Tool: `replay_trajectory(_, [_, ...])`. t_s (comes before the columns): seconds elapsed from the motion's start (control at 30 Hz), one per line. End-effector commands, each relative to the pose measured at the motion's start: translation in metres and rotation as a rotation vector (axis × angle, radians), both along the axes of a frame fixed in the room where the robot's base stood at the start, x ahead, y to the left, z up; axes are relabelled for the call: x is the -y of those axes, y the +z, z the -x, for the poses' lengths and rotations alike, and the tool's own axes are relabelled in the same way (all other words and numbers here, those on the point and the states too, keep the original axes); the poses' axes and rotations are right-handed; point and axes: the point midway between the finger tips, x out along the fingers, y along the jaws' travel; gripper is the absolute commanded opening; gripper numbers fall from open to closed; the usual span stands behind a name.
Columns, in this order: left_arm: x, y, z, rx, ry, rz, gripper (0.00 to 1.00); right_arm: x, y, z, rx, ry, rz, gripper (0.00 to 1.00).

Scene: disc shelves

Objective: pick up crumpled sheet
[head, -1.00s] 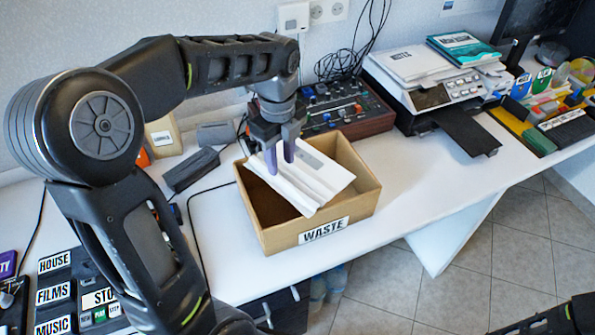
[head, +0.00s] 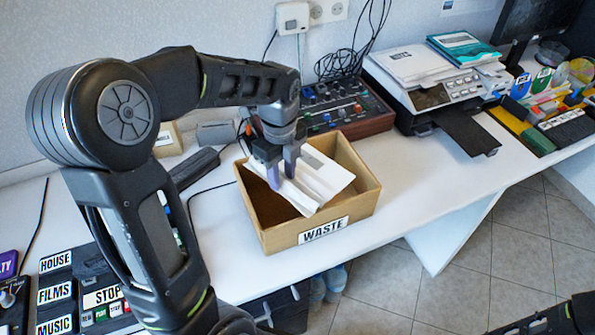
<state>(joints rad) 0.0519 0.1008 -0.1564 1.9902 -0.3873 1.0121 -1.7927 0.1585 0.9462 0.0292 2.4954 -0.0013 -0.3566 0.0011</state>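The crumpled sheet (head: 322,182) is white and creased, with a grey printed patch. It lies tilted in the open cardboard box labelled WASTE (head: 285,240), its near corner by the front wall. My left gripper (head: 282,178) is above the left part of the sheet, pointing down. Its two purple-tipped fingers are apart, with the tips at the sheet's creased surface. I cannot tell whether they touch it. The fingers and gripper body hide part of the sheet's left edge. My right gripper is not clearly in view; only a dark part of mine shows at the bottom right corner.
A mixer with knobs (head: 345,112) stands just behind the box. A printer (head: 430,95) with papers on top is to the right. A dark grey block (head: 193,168) lies to the left. White table is clear right of the box.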

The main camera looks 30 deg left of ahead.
Motion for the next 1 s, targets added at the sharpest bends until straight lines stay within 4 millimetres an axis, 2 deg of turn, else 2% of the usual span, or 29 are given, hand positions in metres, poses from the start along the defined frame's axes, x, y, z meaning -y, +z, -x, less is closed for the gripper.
replay_trajectory(0.1, [0.0000, 0.0002, 0.0000, 0.000, 0.000, 0.000, 0.32, 0.0000, 0.0000, 0.0000, 0.000, 0.000, 0.000, 0.36])
replay_trajectory(0.5, [0.0000, 0.0002, 0.0000, 0.000, 0.000, 0.000, 0.00, 0.0000, 0.0000, 0.0000, 0.000, 0.000, 0.000, 0.36])
replay_trajectory(1.0, [0.0000, 0.0002, 0.0000, 0.000, 0.000, 0.000, 0.00, 0.0000, 0.0000, 0.0000, 0.000, 0.000, 0.000, 0.36])
